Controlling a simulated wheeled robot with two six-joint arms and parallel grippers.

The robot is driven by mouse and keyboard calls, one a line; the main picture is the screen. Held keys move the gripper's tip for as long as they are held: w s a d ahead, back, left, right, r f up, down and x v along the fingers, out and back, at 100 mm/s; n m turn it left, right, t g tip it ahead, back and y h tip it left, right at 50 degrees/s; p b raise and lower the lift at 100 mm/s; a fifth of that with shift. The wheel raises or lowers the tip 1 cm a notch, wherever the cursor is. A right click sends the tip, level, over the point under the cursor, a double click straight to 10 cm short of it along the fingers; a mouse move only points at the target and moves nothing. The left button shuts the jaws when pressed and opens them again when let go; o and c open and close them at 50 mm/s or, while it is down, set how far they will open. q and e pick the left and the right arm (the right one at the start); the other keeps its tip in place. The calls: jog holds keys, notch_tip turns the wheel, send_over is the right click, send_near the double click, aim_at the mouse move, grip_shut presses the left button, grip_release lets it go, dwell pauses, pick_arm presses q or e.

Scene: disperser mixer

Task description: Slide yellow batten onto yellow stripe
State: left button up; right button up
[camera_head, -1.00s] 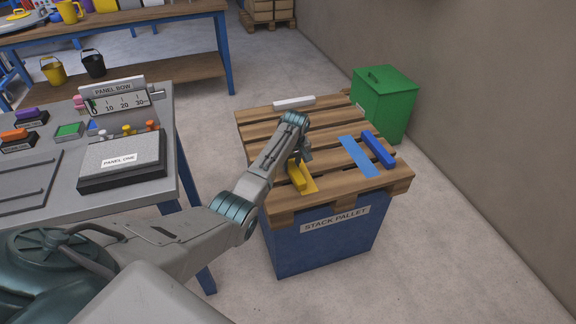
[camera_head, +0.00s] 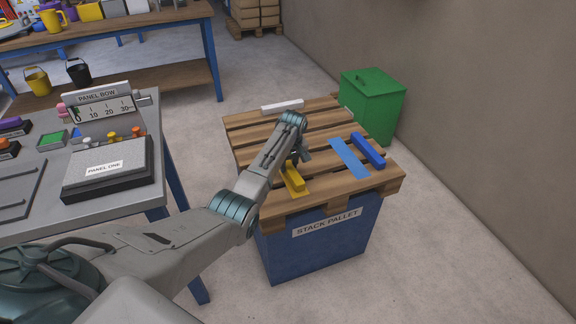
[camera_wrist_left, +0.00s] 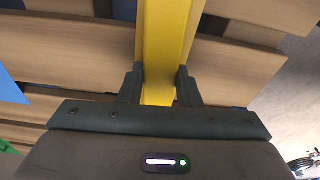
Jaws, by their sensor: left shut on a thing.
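The yellow batten (camera_head: 294,181) lies on the slatted top of the stack pallet, near its front edge. The yellow stripe (camera_head: 304,192) shows in part beside and under the batten's front end; the rest is hidden. I cannot tell how exactly they line up. My left gripper (camera_head: 302,158) is low over the pallet at the batten, partly hidden by its own wrist. In the left wrist view, the gripper (camera_wrist_left: 160,78) is shut on the yellow batten (camera_wrist_left: 165,30), one finger on each side. My right gripper is not in view.
The pallet (camera_head: 378,186) also bears a blue stripe (camera_head: 350,158), a blue batten (camera_head: 368,151) beside it, and a white batten (camera_head: 282,106) at the back. A green bin (camera_head: 373,103) stands behind right. A grey table (camera_head: 105,215) with panels stands left.

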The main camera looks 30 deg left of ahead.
pick_arm(q)
jog(key=o, duration=1.2)
jog(key=shift+c, duration=0.2)
